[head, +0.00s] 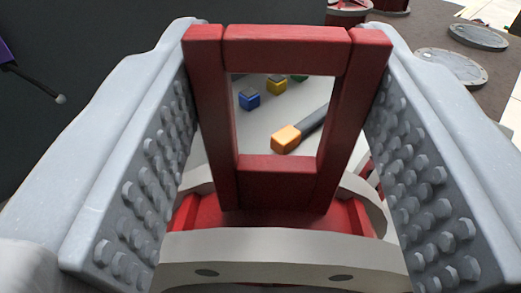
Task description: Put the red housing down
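The red housing (288,50) fills the middle of the head view. It has an upright rectangular red frame with an open window. Below it are a red base and pale grey curved plates (290,250) with dark holes. My gripper (288,30) has one grey, studded jaw on each side of the frame. Both jaws meet the frame's upper sides, so it is shut on the housing. The underside of the housing is hidden, and I cannot tell whether it touches a surface.
Through the window, a pale surface (258,125) holds an orange-ended tool (286,138), a blue block (249,99), a yellow block (277,86) and a partly hidden green one. Grey discs (450,66) lie on a brown surface at upper right. A purple object (5,55) shows at left.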

